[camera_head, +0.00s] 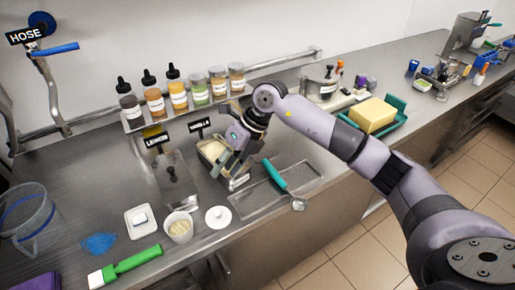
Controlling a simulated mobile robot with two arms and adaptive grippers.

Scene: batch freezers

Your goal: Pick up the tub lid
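The tub lid (218,217) looks like a small white round disc with a knob, lying flat on the steel counter near its front edge. A white tub (179,227) with pale contents stands open just left of it. My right gripper (236,180) reaches in from the right and is above and behind the lid, apart from it. It is beside the vanilla pan (212,151) and partly covers it. Its fingers are small and dark against the pan, so I cannot tell whether they are open. My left gripper is not in view.
A steel tray (250,208) with a teal-handled scoop (275,176) lies right of the lid. Bottles stand along the back.

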